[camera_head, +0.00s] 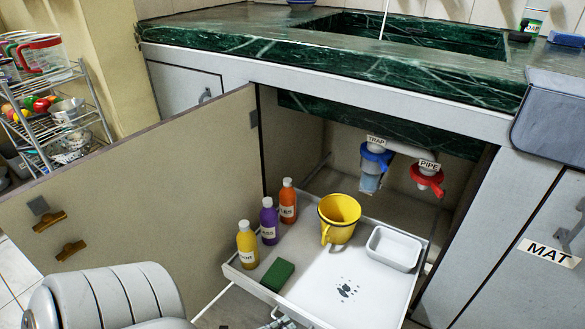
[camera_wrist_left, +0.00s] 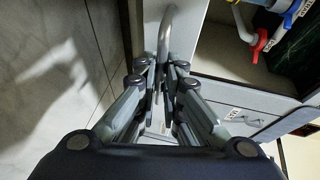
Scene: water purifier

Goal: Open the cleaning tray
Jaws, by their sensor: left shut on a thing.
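The white cleaning tray (camera_head: 312,305) extends out of the open under-sink cabinet. It holds yellow, purple and orange bottles, a green sponge, a yellow mug and a white dish, with dark spots on its floor. My left gripper (camera_head: 276,322) shows only partly at the tray's front, at the bottom edge of the head view. In the left wrist view my left gripper (camera_wrist_left: 162,75) is shut on the tray's curved grey handle (camera_wrist_left: 168,20). The fingers partly hide the handle. My right gripper is not seen.
The cabinet door (camera_head: 150,185) stands wide open at left. A blue trap (camera_head: 374,165) and red pipe valve (camera_head: 427,178) hang above the tray's rear. The green marble counter (camera_head: 330,55) is above. A wire rack (camera_head: 60,115) stands at far left.

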